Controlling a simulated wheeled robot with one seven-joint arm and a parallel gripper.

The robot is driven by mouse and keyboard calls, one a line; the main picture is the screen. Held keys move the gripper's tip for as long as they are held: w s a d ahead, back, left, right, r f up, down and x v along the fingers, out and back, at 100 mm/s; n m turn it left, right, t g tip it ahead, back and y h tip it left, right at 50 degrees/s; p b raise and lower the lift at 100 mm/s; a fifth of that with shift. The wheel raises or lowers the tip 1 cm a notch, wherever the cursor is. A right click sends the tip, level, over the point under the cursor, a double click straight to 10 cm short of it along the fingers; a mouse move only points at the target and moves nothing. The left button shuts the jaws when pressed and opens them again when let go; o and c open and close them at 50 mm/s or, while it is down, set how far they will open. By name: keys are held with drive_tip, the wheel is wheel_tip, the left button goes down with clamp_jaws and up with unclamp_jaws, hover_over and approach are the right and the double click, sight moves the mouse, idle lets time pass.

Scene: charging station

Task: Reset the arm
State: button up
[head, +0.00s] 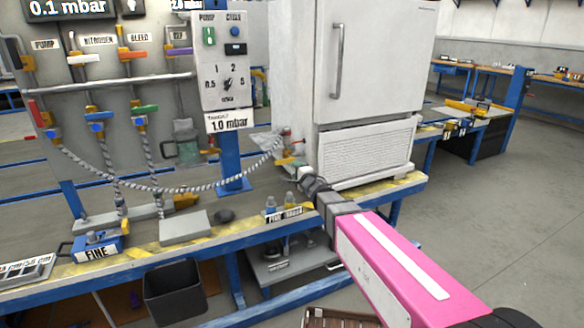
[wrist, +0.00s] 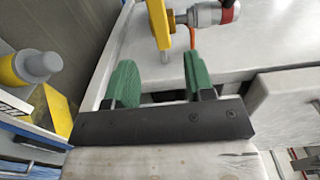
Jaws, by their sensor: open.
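My arm (head: 385,265), with a pink link, reaches in from the lower right of the head view. My gripper (head: 303,174) is at its far end, by the lower left corner of the white cabinet. In the wrist view my gripper (wrist: 158,78) shows two green fingers set well apart, with nothing held between them. A yellow lever (wrist: 158,25) lies just beyond the gap between the fingertips; whether it touches them I cannot tell. A metal fitting with a red part (wrist: 222,12) joins it at upper right.
The white cabinet (head: 372,75) stands on the bench beside my gripper. A braided hose (head: 190,188) runs from the valve panel (head: 120,80) to the cabinet's side. Small bottles (head: 290,200) and a grey block (head: 185,227) stand on the bench. Floor at right is clear (head: 505,215).

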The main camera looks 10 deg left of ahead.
drive_tip(key=shift+s+d, duration=0.25)
drive_tip(key=shift+s, duration=0.1)
